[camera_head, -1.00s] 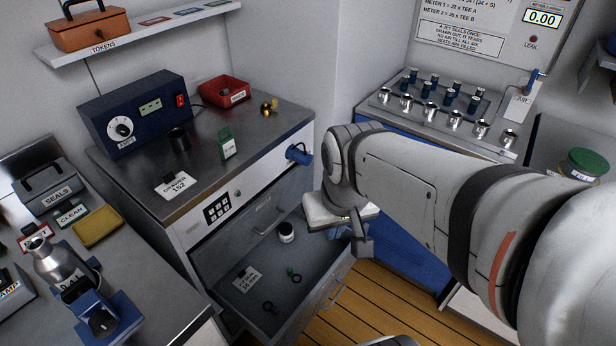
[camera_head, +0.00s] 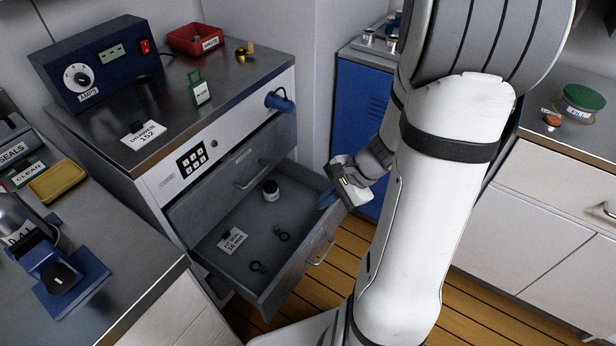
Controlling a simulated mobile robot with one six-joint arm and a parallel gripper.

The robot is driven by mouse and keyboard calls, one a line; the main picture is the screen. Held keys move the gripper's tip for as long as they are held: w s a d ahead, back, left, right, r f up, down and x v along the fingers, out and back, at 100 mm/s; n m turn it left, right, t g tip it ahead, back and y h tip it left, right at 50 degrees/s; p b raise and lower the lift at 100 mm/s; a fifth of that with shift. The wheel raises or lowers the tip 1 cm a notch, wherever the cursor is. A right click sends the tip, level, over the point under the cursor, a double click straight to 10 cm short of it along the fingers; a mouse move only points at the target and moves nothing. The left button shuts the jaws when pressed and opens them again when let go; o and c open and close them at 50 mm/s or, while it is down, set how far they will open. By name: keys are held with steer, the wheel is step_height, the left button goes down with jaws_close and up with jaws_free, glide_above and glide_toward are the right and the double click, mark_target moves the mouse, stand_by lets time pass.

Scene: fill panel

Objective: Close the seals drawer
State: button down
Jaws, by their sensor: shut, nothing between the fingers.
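The seals drawer (camera_head: 213,278) is pulled well out of the cabinet, its front facing lower right with a bar handle (camera_head: 323,250). Inside lie a small dark jar with a white label (camera_head: 271,190), a card marked 16 mm (camera_head: 232,241) and several small rings (camera_head: 283,236). My gripper (camera_head: 327,199) is shut and empty at the drawer's far right corner. Whether it touches the drawer cannot be told.
The countertop (camera_head: 185,135) holds a card marked drawer 152 (camera_head: 144,134). A blue cabinet (camera_head: 357,115) stands behind my gripper. Wooden floor (camera_head: 345,262) is open before the drawer.

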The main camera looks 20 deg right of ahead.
steer(key=d+f+m+t+h+b, duration=0.1)
steer(key=d+f+m+t+b, duration=0.15)
steer(key=d+f+m, duration=0.6)
steer(key=d+f+m+t+b, duration=0.25)
steer(key=d+f+m, duration=0.2)
steer(key=f, duration=0.65)
steer(key=b, duration=0.3)
glide_toward(322, 227)
steer(key=shift+m, duration=0.3)
steer(key=x, duration=0.5)
steer(key=shift+s+f, duration=0.25)
steer(key=shift+f, duration=0.05)
steer(key=shift+w+a, duration=0.3)
steer(key=shift+w, duration=0.2)
steer(key=shift+w, duration=0.1)
